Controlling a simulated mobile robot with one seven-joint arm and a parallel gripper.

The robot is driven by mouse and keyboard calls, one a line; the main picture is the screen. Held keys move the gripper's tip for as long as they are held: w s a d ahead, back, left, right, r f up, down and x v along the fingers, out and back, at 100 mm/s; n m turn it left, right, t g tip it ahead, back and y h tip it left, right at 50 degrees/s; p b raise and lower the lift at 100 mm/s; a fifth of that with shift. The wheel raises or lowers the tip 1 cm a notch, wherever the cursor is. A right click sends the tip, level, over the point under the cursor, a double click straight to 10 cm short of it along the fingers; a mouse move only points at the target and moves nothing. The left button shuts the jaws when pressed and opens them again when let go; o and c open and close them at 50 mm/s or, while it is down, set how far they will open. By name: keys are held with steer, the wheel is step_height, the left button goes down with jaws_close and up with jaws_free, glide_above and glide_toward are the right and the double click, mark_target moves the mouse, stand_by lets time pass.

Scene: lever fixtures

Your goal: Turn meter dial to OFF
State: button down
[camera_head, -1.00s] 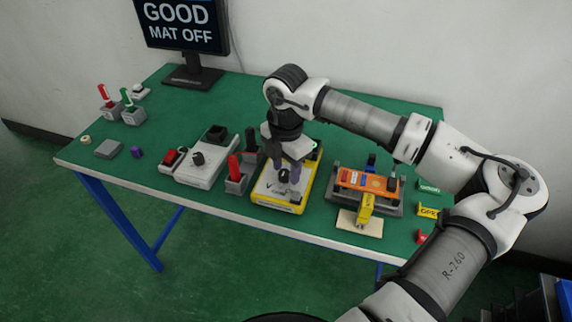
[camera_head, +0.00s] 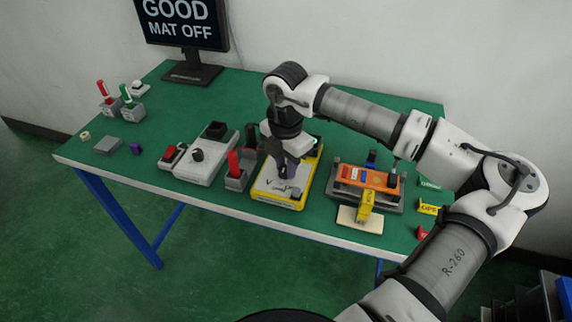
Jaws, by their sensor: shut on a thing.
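The meter (camera_head: 263,193) is a yellow-edged box with a pale face, lying on the green table near its front edge. Dark lettering that includes a "V" shows on the left of its face. My gripper (camera_head: 287,175) points down over the middle of the meter, with its fingers shut on the dial. The fingers hide most of the dial, so I cannot read its setting.
A red-handled lever fixture (camera_head: 235,168) stands close left of the meter. An orange device on a grey base (camera_head: 367,182) sits to the right, with a yellow clamp (camera_head: 365,202) in front. A monitor (camera_head: 185,25) stands behind.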

mark_target(284, 166)
steer(key=n+b, duration=0.1)
steer(key=b, duration=0.1)
steer(key=n+b, duration=0.2)
steer(key=shift+w+a+f, duration=0.1)
steer(key=shift+f, duration=0.2)
steer(key=n+b, duration=0.1)
steer(key=n, duration=0.1)
steer(key=n+b, duration=0.1)
steer(key=b, duration=0.1)
steer(key=n+b, duration=0.1)
steer(key=n, duration=0.1)
steer(key=shift+a+r+n, duration=0.1)
steer(key=shift+r+n, duration=0.2)
steer(key=c, duration=1.2)
jaws_free()
steer(key=shift+c, duration=0.2)
step_height(284, 166, up, 14)
steer(key=b, duration=0.1)
steer(key=shift+f, duration=0.1)
